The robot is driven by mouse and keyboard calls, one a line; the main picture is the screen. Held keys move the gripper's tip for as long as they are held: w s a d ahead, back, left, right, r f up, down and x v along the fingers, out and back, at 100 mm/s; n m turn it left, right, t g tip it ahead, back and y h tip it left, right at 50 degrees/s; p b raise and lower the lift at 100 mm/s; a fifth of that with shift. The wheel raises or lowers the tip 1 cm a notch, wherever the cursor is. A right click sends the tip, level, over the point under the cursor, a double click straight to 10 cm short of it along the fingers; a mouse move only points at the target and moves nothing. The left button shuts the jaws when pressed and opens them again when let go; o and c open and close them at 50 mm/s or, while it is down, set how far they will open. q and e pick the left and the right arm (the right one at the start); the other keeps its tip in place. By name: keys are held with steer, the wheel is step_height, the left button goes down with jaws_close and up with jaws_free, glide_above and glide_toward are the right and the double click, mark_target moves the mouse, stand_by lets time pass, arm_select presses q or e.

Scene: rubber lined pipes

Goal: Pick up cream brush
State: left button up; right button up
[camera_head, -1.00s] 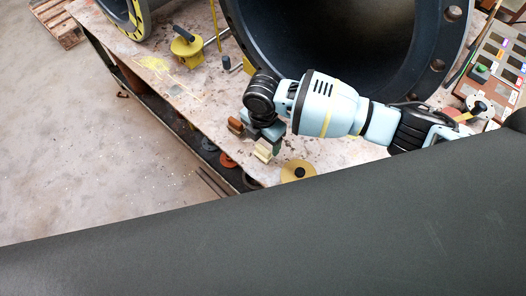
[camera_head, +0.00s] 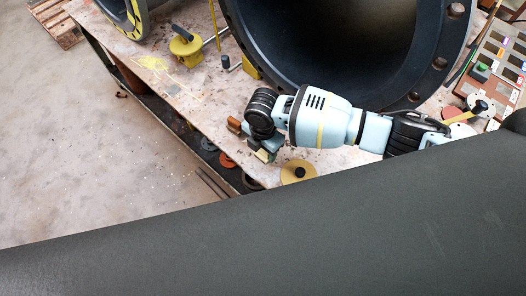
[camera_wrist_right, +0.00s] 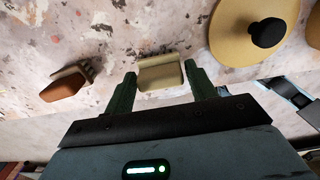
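The cream brush (camera_wrist_right: 161,74) lies on the workbench in the right wrist view, with dark bristles along its far edge. My right gripper (camera_wrist_right: 160,88) is open, with one green finger on each side of the brush's near part; I cannot tell whether they touch it. In the head view the right gripper (camera_head: 262,152) is at the bench's front edge and mostly hides the brush. My left gripper is not in view.
A brown brush (camera_wrist_right: 64,84) lies to the left of the cream brush. A tan disc with a black knob (camera_wrist_right: 262,28) is close on the right. A large black-lined pipe (camera_head: 340,50) stands behind my right arm.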

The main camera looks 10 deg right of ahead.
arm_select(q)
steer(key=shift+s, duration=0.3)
arm_select(e)
steer(key=c, duration=0.7)
steer(key=shift+r, duration=0.1)
